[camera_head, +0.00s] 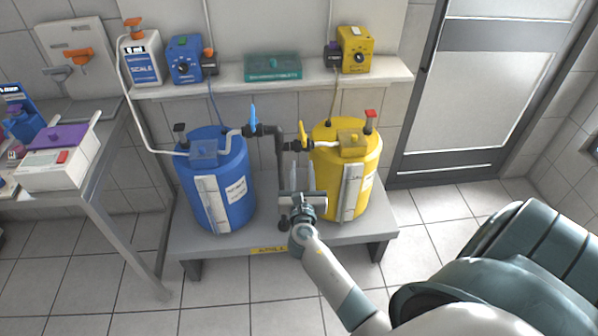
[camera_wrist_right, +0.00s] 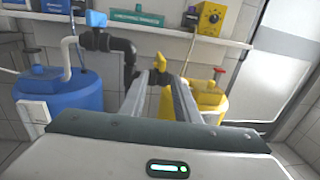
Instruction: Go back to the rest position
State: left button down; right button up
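My right gripper (camera_head: 302,166) is in front of the gap between the blue barrel (camera_head: 216,185) and the yellow barrel (camera_head: 338,160). Its two fingers stand apart with nothing seen held between them. In the right wrist view the gripper's fingers (camera_wrist_right: 161,80) point at the dark pipe and the yellow valve handle (camera_wrist_right: 160,61). I cannot tell how far the fingertips are from the pipe. The blue valve handle (camera_head: 253,117) stands upright above the dark pipe (camera_head: 279,150). My left gripper is not in view.
Both barrels stand on a low grey platform (camera_head: 190,256). Above is a shelf (camera_head: 230,78) with a scale bottle (camera_head: 141,60), a blue pump (camera_head: 184,60), a teal box (camera_head: 272,67) and a yellow pump (camera_head: 354,50).

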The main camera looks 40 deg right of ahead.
jog(key=shift+f, duration=0.15)
dwell(0.3)
jog(key=shift+s, duration=0.1)
jog(key=s+a+f+m+g+y, duration=0.2)
jog(key=s+a+f+m, duration=0.1)
jog(key=f, duration=0.8)
jog(key=s+a+f+m+g+y, duration=0.1)
jog(key=s+a+f+m+y, duration=0.15)
jog(key=f, duration=0.95)
jog(key=s+a+f+m+g+y+b, duration=0.1)
jog(key=s+a+f+m+g+y, duration=0.15)
jog(key=s+f, duration=0.45)
jog(key=s+a+f+m+g+y, duration=0.1)
jog(key=s+a+f+m, duration=0.3)
jog(key=f, duration=0.5)
jog(key=s+a+f+m+g+y, duration=0.1)
jog(key=s+f+m, duration=0.3)
jog(key=s, duration=0.8)
jog(key=s+a+f+m+g+y, duration=0.1)
jog(key=s+f+m, duration=0.4)
jog(key=s, duration=0.8)
jog(key=s+a+f+m+g, duration=0.3)
jog(key=s+f+m+g, duration=0.2)
jog(key=s+f, duration=0.3)
jog(key=s+b, duration=0.1)
jog(key=s, duration=0.3)
jog(key=shift+s+a+f+y, duration=0.15)
jog(key=shift+s+a+y, duration=0.05)
jog(key=shift+y, duration=0.2)
